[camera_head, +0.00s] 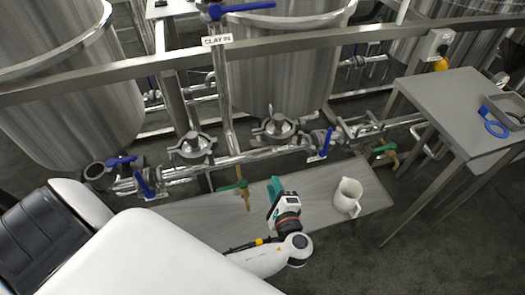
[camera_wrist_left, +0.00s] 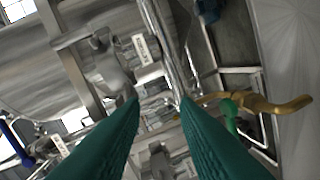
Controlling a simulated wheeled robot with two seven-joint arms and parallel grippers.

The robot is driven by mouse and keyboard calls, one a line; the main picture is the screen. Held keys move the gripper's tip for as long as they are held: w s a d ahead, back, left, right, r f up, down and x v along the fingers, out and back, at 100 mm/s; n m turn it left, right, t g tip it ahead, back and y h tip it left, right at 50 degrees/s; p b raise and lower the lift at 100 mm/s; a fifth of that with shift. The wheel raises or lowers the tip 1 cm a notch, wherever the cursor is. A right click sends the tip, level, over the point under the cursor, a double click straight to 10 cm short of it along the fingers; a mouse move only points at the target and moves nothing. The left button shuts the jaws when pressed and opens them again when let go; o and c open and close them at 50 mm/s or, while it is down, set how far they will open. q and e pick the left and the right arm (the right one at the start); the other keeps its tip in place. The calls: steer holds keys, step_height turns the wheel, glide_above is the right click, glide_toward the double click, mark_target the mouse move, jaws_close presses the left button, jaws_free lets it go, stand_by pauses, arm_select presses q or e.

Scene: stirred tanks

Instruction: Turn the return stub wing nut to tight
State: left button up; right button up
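My left gripper (camera_head: 275,188) has teal fingers and is in front of the lower pipe run, above the grey platform. In the left wrist view its two fingers (camera_wrist_left: 160,101) stand apart with nothing seen between the tips, so it is open. Metal pipes and fittings lie beyond the tips there. I cannot pick out the return stub wing nut for certain; it is too small or hidden. The horizontal pipe (camera_head: 232,158) carries clamped joints and two round metal valves (camera_head: 190,147), (camera_head: 279,127). My right gripper is not in view.
A brass tap with a green handle (camera_head: 240,187) hangs left of the gripper; a brass tap (camera_wrist_left: 285,106) shows at right in the left wrist view. Blue valve handles (camera_head: 325,143) stick up along the pipe. A white jug (camera_head: 347,196) stands on the platform (camera_head: 376,194). A steel table (camera_head: 450,105) is at right.

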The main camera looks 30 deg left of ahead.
arm_select(q)
step_height(320, 180, up, 4)
steer(key=n+y, duration=0.1)
steer(key=y, duration=0.1)
steer(key=p, duration=0.1)
glide_toward(259, 141)
steer(key=x, duration=0.6)
steer(key=shift+w+a+f+t, duration=0.25)
steer(key=shift+w+f+t, duration=0.05)
steer(key=shift+f, duration=0.1)
steer(key=shift+c, duration=0.6)
jaws_close()
